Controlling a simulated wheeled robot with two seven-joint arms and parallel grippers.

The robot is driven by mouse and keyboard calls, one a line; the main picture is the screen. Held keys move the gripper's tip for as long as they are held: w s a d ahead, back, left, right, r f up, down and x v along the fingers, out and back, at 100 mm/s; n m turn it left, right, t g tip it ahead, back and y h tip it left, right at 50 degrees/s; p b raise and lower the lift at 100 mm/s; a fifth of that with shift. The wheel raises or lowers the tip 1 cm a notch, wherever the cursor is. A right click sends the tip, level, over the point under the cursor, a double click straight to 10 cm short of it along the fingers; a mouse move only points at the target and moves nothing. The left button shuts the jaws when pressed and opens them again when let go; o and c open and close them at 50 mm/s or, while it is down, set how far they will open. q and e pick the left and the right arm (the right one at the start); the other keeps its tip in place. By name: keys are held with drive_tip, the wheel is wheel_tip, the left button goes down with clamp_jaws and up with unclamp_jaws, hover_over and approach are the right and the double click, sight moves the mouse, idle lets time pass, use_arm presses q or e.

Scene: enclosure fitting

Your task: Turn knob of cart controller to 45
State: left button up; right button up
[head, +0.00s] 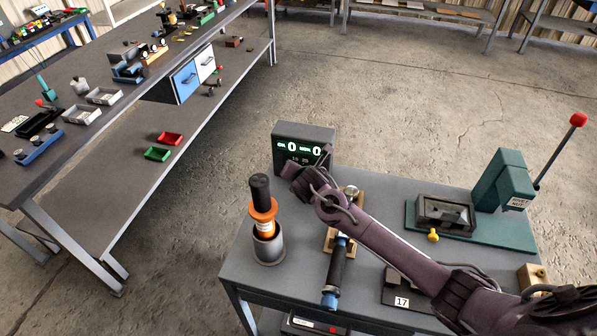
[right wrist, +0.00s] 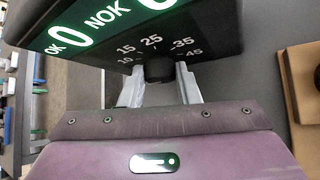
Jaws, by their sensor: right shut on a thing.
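The cart controller (head: 290,135) is a dark box with a green-lit display at the back left of the cart top. Its display shows zeros beside OK and NOK, and it also shows in the right wrist view (right wrist: 215,25). Below the display is a dial with marks 10, 15, 25, 35 and 45. The black knob (right wrist: 159,69) sits at the dial's centre. My right gripper (right wrist: 160,88) is shut on the knob, with a pale finger on each side. The knob's pointer is hidden, so its setting cannot be read. My left gripper is not in view.
On the grey cart (head: 300,285) stand an orange and black tool in a grey cup (head: 268,243), a black-handled driver (head: 336,270) and a green press with a red-tipped lever (head: 505,182). A long workbench (head: 85,130) with small parts stands left.

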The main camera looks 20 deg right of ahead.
drive_tip(key=shift+s+d+f+m+t+y+b, duration=0.1)
drive_tip(key=shift+d+f+m+t+y+b, duration=0.1)
drive_tip(key=shift+m+t+y+b, duration=0.7)
drive_tip(key=shift+t+y+b, duration=0.2)
drive_tip(key=shift+t, duration=0.1)
drive_tip(key=shift+r, duration=0.1)
drive_tip(key=o, duration=1)
drive_tip(key=shift+c, duration=0.2)
drive_tip(key=shift+s, duration=0.15)
drive_tip(key=b+v, duration=0.1)
drive_tip(key=v, duration=0.5)
drive_tip(key=shift+s, duration=0.25)
drive_tip(key=shift+s+r, duration=0.35)
drive_tip(key=shift+s, duration=0.05)
